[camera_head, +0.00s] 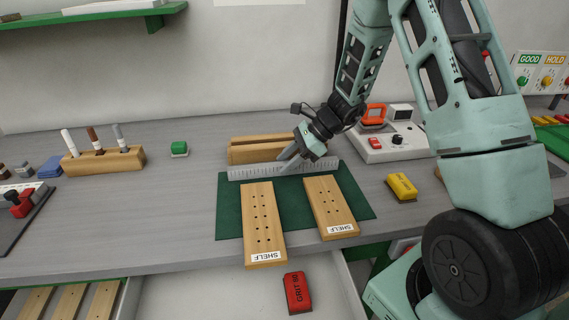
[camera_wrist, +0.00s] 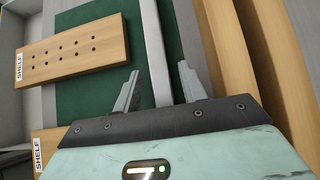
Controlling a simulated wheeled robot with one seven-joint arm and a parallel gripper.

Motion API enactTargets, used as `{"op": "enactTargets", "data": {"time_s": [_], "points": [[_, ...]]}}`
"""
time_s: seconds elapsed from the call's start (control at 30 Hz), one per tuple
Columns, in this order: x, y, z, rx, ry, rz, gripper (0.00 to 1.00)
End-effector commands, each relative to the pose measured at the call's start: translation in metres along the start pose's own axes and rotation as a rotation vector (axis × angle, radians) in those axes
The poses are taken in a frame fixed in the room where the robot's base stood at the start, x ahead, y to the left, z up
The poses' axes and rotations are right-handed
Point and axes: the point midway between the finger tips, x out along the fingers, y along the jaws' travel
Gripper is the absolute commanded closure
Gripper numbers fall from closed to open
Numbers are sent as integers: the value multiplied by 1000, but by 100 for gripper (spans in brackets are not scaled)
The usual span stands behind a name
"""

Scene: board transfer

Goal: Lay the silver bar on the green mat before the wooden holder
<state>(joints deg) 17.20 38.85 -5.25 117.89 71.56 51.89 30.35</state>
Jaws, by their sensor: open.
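The silver bar (camera_head: 250,172) lies lengthwise along the back edge of the green mat (camera_head: 229,208), just in front of the wooden holder (camera_head: 250,149). In the wrist view the bar (camera_wrist: 151,45) runs between my fingers, beside the mat (camera_wrist: 85,98) on one side and the holder (camera_wrist: 228,42) on the other. My gripper (camera_head: 289,161) is tilted down over the middle of the bar. In the wrist view my gripper (camera_wrist: 158,88) is open, with a gap between each finger and the bar. Part of the bar is hidden by the gripper.
Two wooden shelf boards (camera_head: 263,220) (camera_head: 331,206) lie on the mat in front of the bar. A yellow block (camera_head: 402,186) and a grey device (camera_head: 388,145) stand to the right. A red block (camera_head: 298,292) lies in the open drawer.

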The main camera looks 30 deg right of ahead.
Motion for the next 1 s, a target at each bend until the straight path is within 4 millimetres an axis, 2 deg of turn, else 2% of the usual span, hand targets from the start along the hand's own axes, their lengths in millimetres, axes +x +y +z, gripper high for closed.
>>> {"op": "enactTargets", "data": {"time_s": [0.2, 0.4, 0.6, 0.77, 0.87, 0.97, 1.0], "points": [[-47, -1, -1, 0, 1, -7, 58], [-85, -1, -1, 0, 1, -5, 58], [-105, 0, 0, 2, -1, -2, 58], [-108, 2, 1, -6, 2, 4, 58], [-96, 15, 19, -91, 19, 51, 58], [-68, 56, 57, -322, 64, 172, 58], [-54, 81, 76, -463, 88, 241, 58]]}}
